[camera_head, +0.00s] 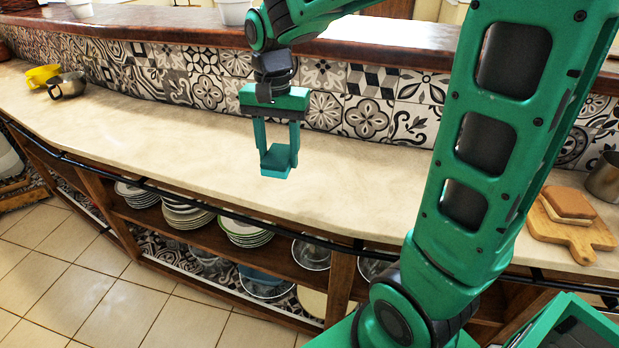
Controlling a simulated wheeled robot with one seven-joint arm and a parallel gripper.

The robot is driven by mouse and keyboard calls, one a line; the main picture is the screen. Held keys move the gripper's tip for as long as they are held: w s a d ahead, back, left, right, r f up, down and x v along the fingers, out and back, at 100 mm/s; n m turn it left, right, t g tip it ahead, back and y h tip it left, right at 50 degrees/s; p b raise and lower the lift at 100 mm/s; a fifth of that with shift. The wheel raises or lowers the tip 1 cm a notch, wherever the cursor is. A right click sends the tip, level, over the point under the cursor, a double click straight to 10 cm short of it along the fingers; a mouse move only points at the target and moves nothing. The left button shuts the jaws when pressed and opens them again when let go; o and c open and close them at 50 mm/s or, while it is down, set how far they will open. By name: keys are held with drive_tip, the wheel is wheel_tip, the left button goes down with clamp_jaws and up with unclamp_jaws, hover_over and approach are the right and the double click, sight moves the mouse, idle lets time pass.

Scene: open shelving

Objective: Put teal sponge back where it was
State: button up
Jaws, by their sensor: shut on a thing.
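The teal sponge (275,164) is a small teal block held between the fingertips of my gripper (277,158). My gripper is shut on it and points down over the cream countertop (190,133), around the middle of the counter. The sponge seems to be close to the counter surface, but I cannot tell whether it touches it. The fingers hide parts of the sponge's sides.
A wooden board (570,233) with a sandwich-like stack (568,203) lies at the right. Stacked plates (186,212) fill the shelf below. The counter around my gripper is clear.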

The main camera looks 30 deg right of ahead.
hover_over(312, 180)
wheel_tip(312, 180, down, 7)
drive_tip(key=shift+r, duration=0.1)
drive_tip(key=shift+f, duration=2)
drive_tip(key=o, duration=1)
drive_tip(key=shift+f, duration=0.1)
wheel_tip(312, 180, up, 12)
drive_tip(key=s+d+f+n, duration=0.1)
drive_tip(key=s, duration=0.7)
drive_tip(key=s+d+f, duration=0.1)
drive_tip(key=s+f, duration=0.1)
drive_tip(key=s, duration=0.7)
drive_tip(key=s+d+f+n, duration=0.1)
drive_tip(key=s, duration=0.8)
drive_tip(key=shift+d+f+n, duration=0.25)
drive_tip(key=shift+d+n, duration=0.05)
